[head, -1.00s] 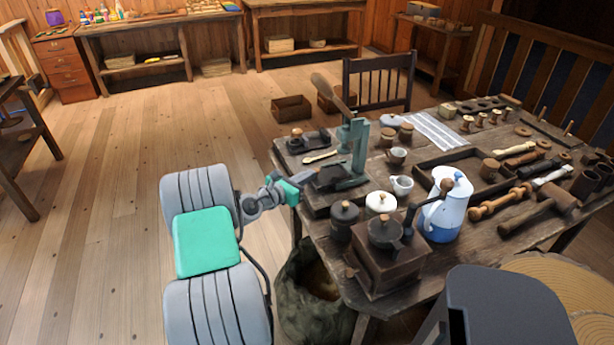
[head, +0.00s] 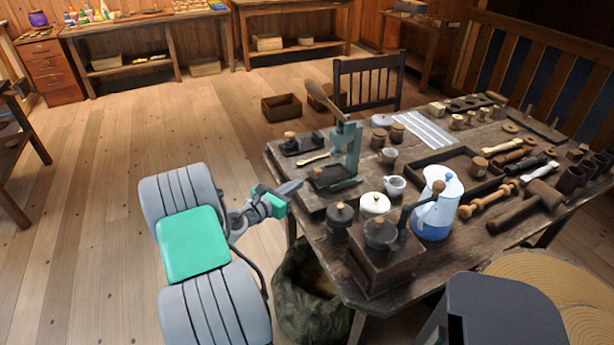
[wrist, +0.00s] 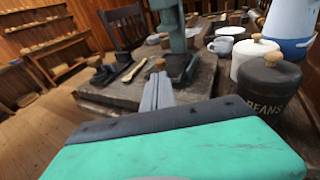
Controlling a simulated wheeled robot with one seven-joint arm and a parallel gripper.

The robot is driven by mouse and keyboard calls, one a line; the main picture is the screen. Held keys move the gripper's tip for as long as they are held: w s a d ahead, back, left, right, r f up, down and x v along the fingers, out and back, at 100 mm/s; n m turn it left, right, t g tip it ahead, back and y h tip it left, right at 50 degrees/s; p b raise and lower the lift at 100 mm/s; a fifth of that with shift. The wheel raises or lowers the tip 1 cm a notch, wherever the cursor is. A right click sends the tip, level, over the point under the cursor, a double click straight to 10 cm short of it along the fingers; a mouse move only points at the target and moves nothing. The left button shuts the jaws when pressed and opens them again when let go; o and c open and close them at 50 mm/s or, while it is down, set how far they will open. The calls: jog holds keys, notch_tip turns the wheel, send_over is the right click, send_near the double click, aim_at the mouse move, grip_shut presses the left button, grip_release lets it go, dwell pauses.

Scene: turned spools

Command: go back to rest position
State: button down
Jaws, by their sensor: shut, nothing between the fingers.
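My gripper (head: 290,187) is shut and empty in the head view. It is held in the air just off the left edge of the wooden table (head: 330,262), beside the board under the green press (head: 347,150). In the wrist view its closed grey fingers (wrist: 157,92) point toward the base of the press (wrist: 172,28), with a visible gap to it. The far ends of the fingers look clear of the things on the table.
A dark jar (head: 340,218), a white jar (head: 374,204), a grinder (head: 385,255) and a blue-white pot (head: 437,205) crowd the near table edge. A dark sack (head: 305,300) stands on the floor below. Open floor (head: 95,150) lies to the left.

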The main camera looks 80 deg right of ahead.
jog(key=f+v, duration=0.1)
jog(key=v, duration=0.5)
jog(key=s+a+f+m+g+y, duration=0.1)
jog(key=s+a+f+m+y, duration=0.15)
jog(key=a+f+m, duration=0.35)
jog(key=s+a+f+m+y, duration=0.2)
jog(key=a+f+m+y, duration=0.15)
jog(key=f+m, duration=0.4)
jog(key=a+f+m+y, duration=0.3)
jog(key=a+m+y, duration=0.4)
jog(key=a, duration=0.6)
jog(key=w+a+r+n+t+p, duration=0.1)
jog(key=w+a+r+n+t, duration=0.1)
jog(key=w+a+r, duration=0.4)
jog(key=w+a+r+n+t+y+p, duration=0.1)
jog(key=w+a+r+t, duration=0.4)
jog(key=a+r, duration=0.7)
jog(key=w+a+r+n+t+y+p, duration=0.1)
jog(key=w+a+r+n+t+p, duration=0.1)
jog(key=w+a+r, duration=0.6)
jog(key=a+r+n+t, duration=0.1)
jog(key=a+n, duration=0.1)
jog(key=shift+a+r+t, duration=0.3)
jog(key=shift+a, duration=0.1)
